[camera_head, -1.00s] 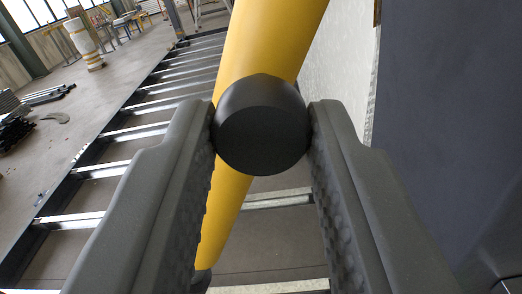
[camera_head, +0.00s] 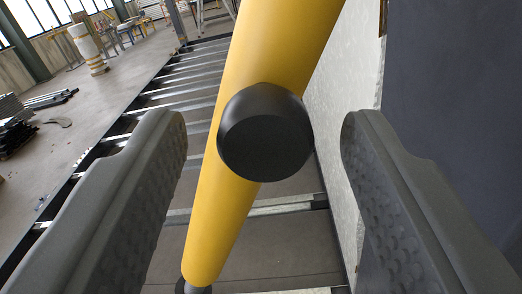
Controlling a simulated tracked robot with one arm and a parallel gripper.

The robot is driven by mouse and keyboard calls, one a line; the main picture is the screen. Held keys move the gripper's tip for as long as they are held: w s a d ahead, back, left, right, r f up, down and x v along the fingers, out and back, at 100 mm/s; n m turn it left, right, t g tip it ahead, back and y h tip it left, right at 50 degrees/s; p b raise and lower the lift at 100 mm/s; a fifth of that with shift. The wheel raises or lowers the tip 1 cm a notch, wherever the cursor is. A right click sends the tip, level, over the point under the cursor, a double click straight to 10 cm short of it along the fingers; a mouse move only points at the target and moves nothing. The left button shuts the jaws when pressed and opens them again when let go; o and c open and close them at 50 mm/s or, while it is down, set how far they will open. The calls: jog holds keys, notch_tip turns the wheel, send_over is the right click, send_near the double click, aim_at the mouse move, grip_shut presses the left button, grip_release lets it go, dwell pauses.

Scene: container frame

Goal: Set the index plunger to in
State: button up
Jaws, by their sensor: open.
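The index plunger's round black knob (camera_head: 265,133) faces me in the middle of the head camera view. It sits against a thick yellow tube (camera_head: 275,55) that runs slanted from top right to bottom left. The knob hides the plunger's shaft, so I cannot tell how far in it is. My gripper (camera_head: 262,135) is open, with one dark ribbed finger on each side of the knob. Clear gaps separate both fingers from the knob.
A dark metal frame with crossbars (camera_head: 180,85) lies behind the tube on the left. A dark panel (camera_head: 455,100) and a pale wall (camera_head: 345,90) stand close on the right. A wrapped roll (camera_head: 88,48) and stacked dark parts (camera_head: 15,125) are far off at left.

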jog(key=s+a, duration=0.2)
jog(key=s, duration=1)
jog(key=shift+s+a+b, duration=0.3)
jog(key=shift+s+b, duration=0.05)
jog(key=shift+s, duration=0.05)
